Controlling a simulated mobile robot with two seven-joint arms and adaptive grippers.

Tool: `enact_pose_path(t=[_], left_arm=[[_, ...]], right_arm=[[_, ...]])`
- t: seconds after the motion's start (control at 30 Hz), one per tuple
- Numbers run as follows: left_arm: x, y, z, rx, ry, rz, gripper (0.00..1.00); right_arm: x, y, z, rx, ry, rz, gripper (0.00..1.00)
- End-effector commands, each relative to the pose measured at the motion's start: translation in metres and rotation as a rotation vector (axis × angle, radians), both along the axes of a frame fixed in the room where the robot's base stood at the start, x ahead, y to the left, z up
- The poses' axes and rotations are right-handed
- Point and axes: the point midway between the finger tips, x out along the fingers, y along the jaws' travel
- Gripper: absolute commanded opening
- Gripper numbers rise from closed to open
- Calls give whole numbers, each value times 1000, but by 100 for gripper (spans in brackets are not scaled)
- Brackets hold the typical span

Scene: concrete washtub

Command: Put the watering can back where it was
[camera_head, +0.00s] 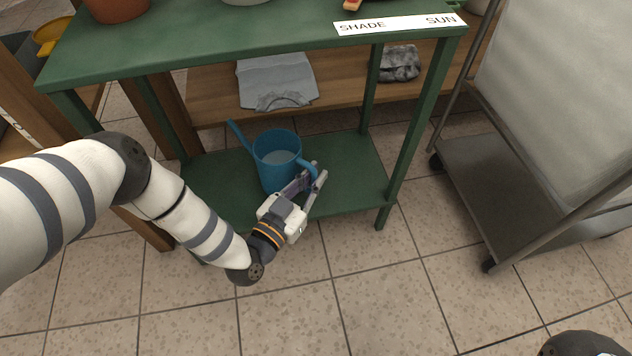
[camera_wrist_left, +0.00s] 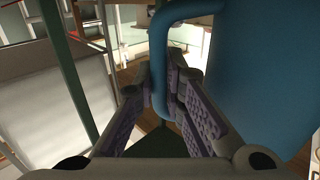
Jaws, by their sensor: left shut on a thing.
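The blue watering can (camera_head: 276,160) stands upright at the lower green shelf (camera_head: 352,170) of the green bench, its spout pointing up and left. I cannot tell whether its base touches the shelf. My left gripper (camera_head: 312,178) is at the can's right side, at the handle. In the left wrist view the fingers (camera_wrist_left: 160,100) are shut around the blue handle (camera_wrist_left: 159,62), and the can's body (camera_wrist_left: 262,75) fills the right side. My right gripper is not in view.
The bench top (camera_head: 215,45) is above the can, with a "SHADE / SUN" label (camera_head: 400,24). A green leg (camera_head: 422,115) stands right of the can. A wooden shelf with grey cloth (camera_head: 275,80) is behind. A metal cart (camera_head: 540,190) stands at right. Tiled floor is clear in front.

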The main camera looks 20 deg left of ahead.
Motion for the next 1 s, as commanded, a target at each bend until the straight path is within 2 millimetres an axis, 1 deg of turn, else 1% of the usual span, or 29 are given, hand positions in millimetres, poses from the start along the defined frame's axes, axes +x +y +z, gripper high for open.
enact_pose_path(t=[0.03,0.2,0.33,0.37,0.4,0.43,0.47,0.7,0.77,0.87,1.0], left_arm=[[2,0,-2,1,-7,2,0],[2,0,2,1,-8,2,0],[2,0,-2,2,-7,1,0],[1,0,-4,0,-4,1,13],[1,0,-3,0,-4,1,22],[1,0,-3,0,-4,1,28],[1,0,-3,0,-4,1,30],[1,0,-3,0,-4,2,30],[1,0,1,0,-5,2,30],[-13,3,3,1,-3,1,30],[-51,9,6,0,-3,1,30]], right_arm=[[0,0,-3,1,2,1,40],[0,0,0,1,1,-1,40],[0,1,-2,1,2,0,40],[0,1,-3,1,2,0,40],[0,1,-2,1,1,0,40],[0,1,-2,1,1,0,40],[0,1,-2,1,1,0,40],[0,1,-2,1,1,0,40],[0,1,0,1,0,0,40],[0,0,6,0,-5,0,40],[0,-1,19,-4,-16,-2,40]])
